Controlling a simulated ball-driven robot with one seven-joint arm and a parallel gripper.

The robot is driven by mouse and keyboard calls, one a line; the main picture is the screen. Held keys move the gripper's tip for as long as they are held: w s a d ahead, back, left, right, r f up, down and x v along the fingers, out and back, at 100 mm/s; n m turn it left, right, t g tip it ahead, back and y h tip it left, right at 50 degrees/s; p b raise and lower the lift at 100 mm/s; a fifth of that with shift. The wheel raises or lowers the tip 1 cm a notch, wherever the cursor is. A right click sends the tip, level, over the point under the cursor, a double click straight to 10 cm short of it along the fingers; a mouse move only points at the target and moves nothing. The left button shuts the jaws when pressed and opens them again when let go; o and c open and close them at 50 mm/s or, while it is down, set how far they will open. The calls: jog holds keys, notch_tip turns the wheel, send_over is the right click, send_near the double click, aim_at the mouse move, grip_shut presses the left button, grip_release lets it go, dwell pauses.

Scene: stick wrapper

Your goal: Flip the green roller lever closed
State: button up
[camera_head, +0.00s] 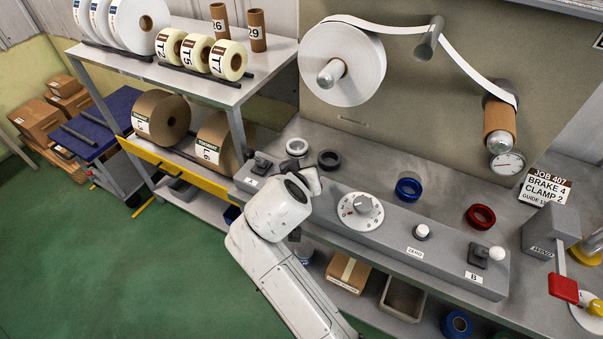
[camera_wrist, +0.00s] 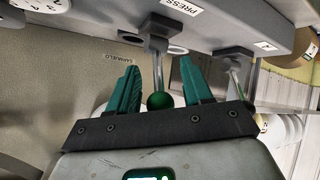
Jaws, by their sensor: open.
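In the wrist view, a lever with a thin metal rod and a green ball knob (camera_wrist: 160,101) comes off a dark bracket on a grey panel, beside a label reading PRESS. My gripper (camera_wrist: 158,68) is open, with its two green fingers on either side of this lever. The knob sits between the fingers near the palm, and I see gaps on both sides of the rod. I cannot tell whether the knob touches the palm. In the head view the green knob and my fingers are hidden behind my white wrist.
A second lever (camera_wrist: 237,76) is close beside the right finger in the wrist view. In the head view, the grey control box (camera_head: 385,239) carries a white dial (camera_head: 360,211) and a white-knobbed switch (camera_head: 487,254). A red-handled lever (camera_head: 563,288) is at far right.

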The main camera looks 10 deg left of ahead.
jog(key=v, duration=0.9)
jog(key=shift+s+r, duration=0.15)
jog(key=shift+s, duration=0.25)
